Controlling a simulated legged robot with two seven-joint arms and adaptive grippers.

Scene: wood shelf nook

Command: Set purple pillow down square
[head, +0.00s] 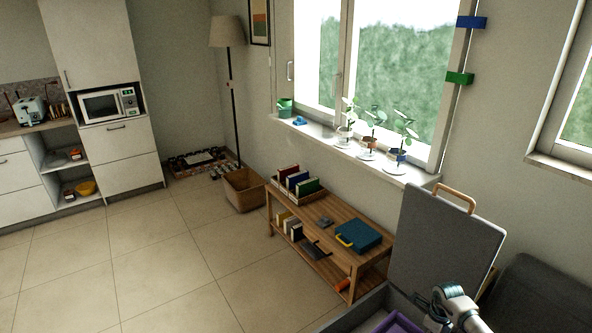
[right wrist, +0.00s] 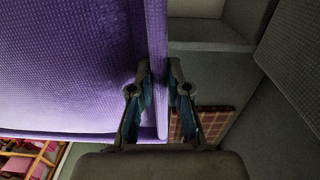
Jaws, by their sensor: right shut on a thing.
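The purple pillow (right wrist: 75,65) fills the upper left of the right wrist view. Its right edge runs up between the fingers of my right gripper (right wrist: 158,95), which is shut on that edge. In the head view only a small part of the purple pillow (head: 398,323) shows at the bottom edge, within the grey box (head: 358,312). My right arm comes in beside it at the bottom right, and the fingertips are hard to make out there. The pillow's underside and what it rests on are hidden. My left gripper is in neither view.
An upright grey panel (head: 447,245) with a wooden handle stands behind the box. A wooden bench (head: 345,215) with books and a blue case is beyond. The right wrist view shows a plaid cloth (right wrist: 212,120) and grey walls right of the pillow. Floor at left is clear.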

